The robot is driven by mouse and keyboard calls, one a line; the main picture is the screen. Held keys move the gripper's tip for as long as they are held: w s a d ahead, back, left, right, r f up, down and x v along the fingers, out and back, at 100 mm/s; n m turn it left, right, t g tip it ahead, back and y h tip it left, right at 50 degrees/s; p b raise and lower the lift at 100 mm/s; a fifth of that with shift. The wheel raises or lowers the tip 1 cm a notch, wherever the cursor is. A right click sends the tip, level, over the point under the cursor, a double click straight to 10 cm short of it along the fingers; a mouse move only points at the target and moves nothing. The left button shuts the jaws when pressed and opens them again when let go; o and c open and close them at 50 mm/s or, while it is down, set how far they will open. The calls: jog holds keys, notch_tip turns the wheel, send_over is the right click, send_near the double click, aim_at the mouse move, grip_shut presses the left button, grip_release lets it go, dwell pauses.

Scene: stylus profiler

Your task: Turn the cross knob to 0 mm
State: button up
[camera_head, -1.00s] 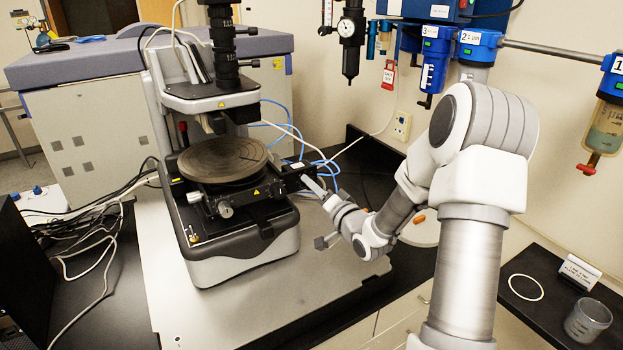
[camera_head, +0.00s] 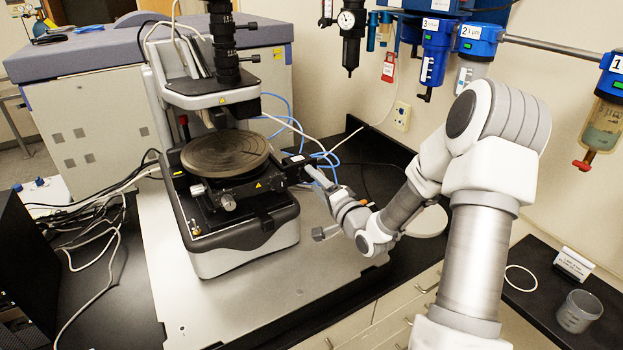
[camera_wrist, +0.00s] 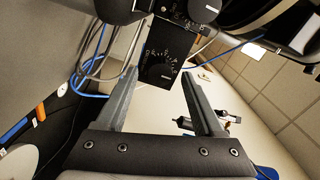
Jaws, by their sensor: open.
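The stylus profiler's round stage (camera_head: 232,146) sits on its black carriage. The carriage has a front knob (camera_head: 228,203) and a small labelled block (camera_head: 294,161) at its right end. My gripper (camera_head: 314,172) is at that right end, close to the block. In the wrist view, my gripper (camera_wrist: 158,76) is open, with a black dial block (camera_wrist: 160,60) seen between and beyond its fingers. White scale marks and numerals form an arc on the dial face. The knob on it is dark and its setting is too small to read. No contact is visible.
Blue and white cables (camera_head: 290,127) run behind the carriage's right side, and a blue cable (camera_wrist: 88,95) passes left of my fingers in the wrist view. The microscope column (camera_head: 224,45) rises over the stage. The grey base plate (camera_head: 250,295) is clear in front.

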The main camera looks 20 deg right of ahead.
jog(key=s+d, duration=0.1)
jog(key=s, duration=0.5)
jog(key=shift+s+d, duration=0.15)
jog(key=shift+s, duration=0.2)
jog(key=shift+s, duration=0.1)
